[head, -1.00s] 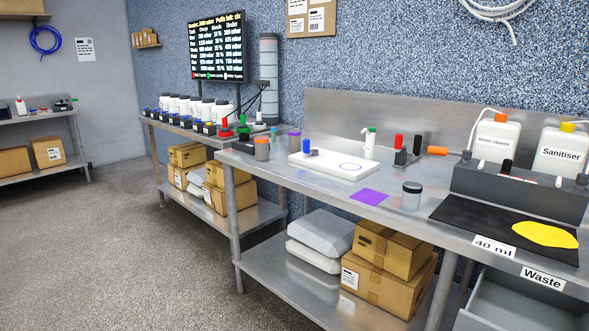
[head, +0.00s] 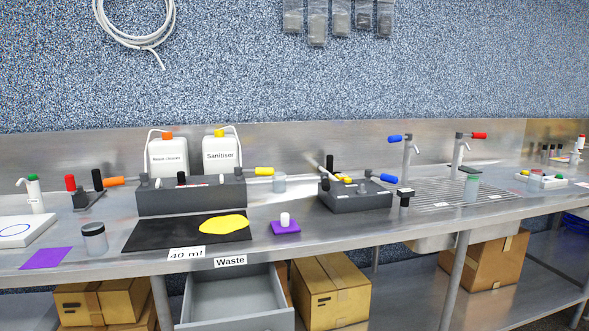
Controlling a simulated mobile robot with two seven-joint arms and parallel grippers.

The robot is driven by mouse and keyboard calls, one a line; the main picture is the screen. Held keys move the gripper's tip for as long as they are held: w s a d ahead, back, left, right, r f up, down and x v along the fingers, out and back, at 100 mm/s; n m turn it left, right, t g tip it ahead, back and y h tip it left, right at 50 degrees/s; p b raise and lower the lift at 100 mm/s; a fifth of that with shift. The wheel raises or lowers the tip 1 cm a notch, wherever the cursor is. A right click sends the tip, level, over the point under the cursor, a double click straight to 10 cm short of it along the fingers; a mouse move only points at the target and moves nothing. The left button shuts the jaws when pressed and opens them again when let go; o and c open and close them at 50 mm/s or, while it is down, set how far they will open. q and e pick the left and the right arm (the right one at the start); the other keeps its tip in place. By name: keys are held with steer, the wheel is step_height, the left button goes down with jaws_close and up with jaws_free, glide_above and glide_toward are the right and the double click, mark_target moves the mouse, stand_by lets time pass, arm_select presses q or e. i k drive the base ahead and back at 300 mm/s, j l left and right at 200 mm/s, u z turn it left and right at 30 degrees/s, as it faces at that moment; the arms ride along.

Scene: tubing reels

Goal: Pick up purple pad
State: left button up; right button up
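Two purple things show in the head view. A purple block with a white knob on top (head: 286,227) sits on the steel bench, right of the black mat. A flat purple square (head: 46,258) lies on the bench at the far left, near the front edge. Neither of my grippers is in view.
A black mat (head: 150,236) with a yellow patch (head: 225,224) lies beside the purple block. Grey valve blocks (head: 355,200) stand behind on the bench. A clear jar (head: 94,238) stands near the flat square. An open grey drawer (head: 238,305) labelled Waste juts out below.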

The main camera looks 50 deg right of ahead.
mark_target(285, 226)
steer(key=z, duration=1.4)
steer(key=i+l, duration=0.15)
steer(key=l, duration=0.2)
steer(key=i+l, duration=0.15)
steer(key=l, duration=0.15)
steer(key=i+l+z, duration=0.1)
steer(key=l, duration=0.25)
